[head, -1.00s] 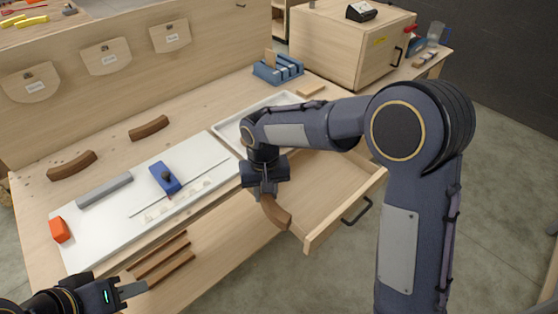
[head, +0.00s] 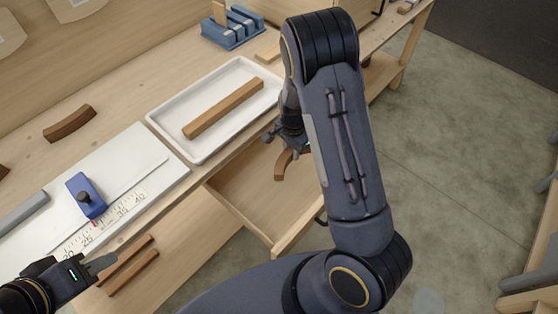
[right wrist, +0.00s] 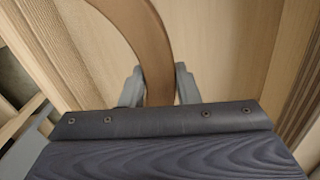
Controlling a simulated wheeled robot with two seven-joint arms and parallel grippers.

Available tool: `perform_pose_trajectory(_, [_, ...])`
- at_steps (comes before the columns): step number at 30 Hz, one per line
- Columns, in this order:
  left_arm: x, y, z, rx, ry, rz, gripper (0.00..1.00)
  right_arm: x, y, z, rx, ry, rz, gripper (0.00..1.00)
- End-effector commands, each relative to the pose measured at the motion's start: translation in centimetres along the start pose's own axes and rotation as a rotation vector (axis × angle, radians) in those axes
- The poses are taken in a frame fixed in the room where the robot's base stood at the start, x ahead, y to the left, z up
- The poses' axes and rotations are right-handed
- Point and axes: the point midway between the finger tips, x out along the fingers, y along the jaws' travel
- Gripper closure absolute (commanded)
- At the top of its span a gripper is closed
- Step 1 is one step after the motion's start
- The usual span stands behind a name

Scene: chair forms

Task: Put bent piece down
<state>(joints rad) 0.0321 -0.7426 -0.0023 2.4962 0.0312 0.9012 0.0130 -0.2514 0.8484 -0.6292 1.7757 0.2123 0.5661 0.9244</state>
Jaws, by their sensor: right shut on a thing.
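The brown bent piece (head: 283,165) hangs from my right gripper (head: 291,147), over the open drawer (head: 232,212) in the head view. Its height above the drawer floor is hard to tell. In the right wrist view the bent piece (right wrist: 150,45) curves away between the two grey fingers of my right gripper (right wrist: 158,88), which is shut on it. My right arm hides part of the drawer. My left gripper (head: 100,264) is at the lower left, near the front edge of the bench; its finger gap is not clear.
A white tray (head: 160,121) holds a straight wooden bar (head: 222,108). Another bent piece (head: 70,123) lies on the bench. A white board with a blue block (head: 86,195) and ruler is at the left. Blue rack (head: 232,30) stands behind. Two wooden bars (head: 133,274) lie below the bench's front edge.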

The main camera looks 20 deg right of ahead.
Motion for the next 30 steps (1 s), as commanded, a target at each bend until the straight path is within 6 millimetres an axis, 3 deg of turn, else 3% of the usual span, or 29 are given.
perform_pose_trajectory(6, [-0.3, 0.1, -0.1, 0.0, 0.0, 0.0, 0.66, 3.8, 0.1, 0.0, -0.002, -0.001, 0.003, 0.97])
perform_pose_trajectory(11, [-0.3, 0.1, -0.2, 0.0, 0.0, 0.0, 0.66, 4.9, 0.0, 0.1, -0.004, 0.0, 0.001, 0.97])
perform_pose_trajectory(18, [-0.6, 0.3, -0.3, 0.0, 0.0, 0.0, 0.66, 8.0, 0.0, 0.1, -0.004, -0.001, 0.002, 0.97])
perform_pose_trajectory(29, [-0.2, 0.1, -0.1, 0.0, 0.0, 0.0, 0.66, 8.6, -0.1, 0.1, -0.006, -0.001, -0.001, 0.97])
perform_pose_trajectory(30, [-0.3, 0.1, -0.1, 0.0, 0.0, 0.0, 0.66, 8.5, -0.1, 0.1, -0.006, -0.001, 0.0, 0.69])
